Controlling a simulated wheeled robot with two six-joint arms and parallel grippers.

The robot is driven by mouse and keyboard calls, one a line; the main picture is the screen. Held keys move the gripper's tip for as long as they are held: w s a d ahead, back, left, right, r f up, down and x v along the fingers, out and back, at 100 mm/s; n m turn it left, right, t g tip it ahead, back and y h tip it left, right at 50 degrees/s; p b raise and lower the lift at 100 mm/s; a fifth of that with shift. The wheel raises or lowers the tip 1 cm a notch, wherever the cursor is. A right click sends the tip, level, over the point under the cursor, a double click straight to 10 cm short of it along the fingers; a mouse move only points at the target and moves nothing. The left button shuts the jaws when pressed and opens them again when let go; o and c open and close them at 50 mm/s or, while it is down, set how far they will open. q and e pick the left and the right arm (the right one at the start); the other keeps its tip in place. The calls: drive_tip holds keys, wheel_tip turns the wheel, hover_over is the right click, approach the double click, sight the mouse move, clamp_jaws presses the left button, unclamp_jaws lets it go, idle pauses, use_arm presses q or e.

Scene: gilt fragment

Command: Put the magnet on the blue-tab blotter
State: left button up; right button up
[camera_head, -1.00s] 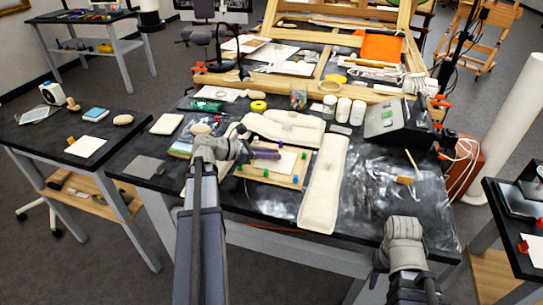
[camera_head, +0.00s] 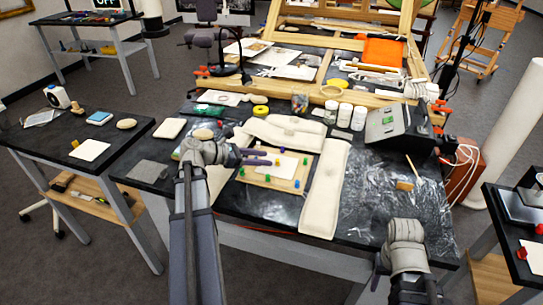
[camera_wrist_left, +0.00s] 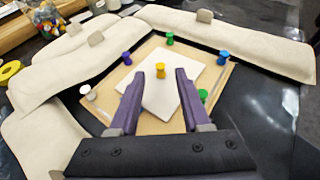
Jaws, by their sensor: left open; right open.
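A yellow peg-shaped magnet (camera_wrist_left: 160,70) stands upright on a white sheet (camera_wrist_left: 164,98) on the wooden board (camera_wrist_left: 218,88). My left gripper (camera_wrist_left: 160,76) is open with its purple fingers on either side of the magnet in the wrist view; I cannot tell how far above the sheet they are. In the head view my left gripper (camera_head: 258,158) is over the board's left side. My right gripper (camera_head: 380,262) is empty near the table's front right. I cannot make out a blotter with a blue tab.
Other coloured pegs, one green (camera_wrist_left: 169,38), one purple (camera_wrist_left: 127,57), stand around the sheet. Long cream pads (camera_head: 325,190) flank the board. A sheet with a yellow tab (camera_head: 90,150) lies on the left table; a red-tabbed sheet (camera_head: 533,252) lies on the right table.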

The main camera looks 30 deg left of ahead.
use_arm(q)
drive_tip(key=p+v, duration=0.2)
drive_tip(key=v, duration=0.4)
drive_tip(key=shift+r, duration=0.25)
drive_tip(key=shift+s+a+r, duration=0.15)
drive_tip(key=shift+s+a, duration=0.3)
drive_tip(key=shift+s, duration=0.1)
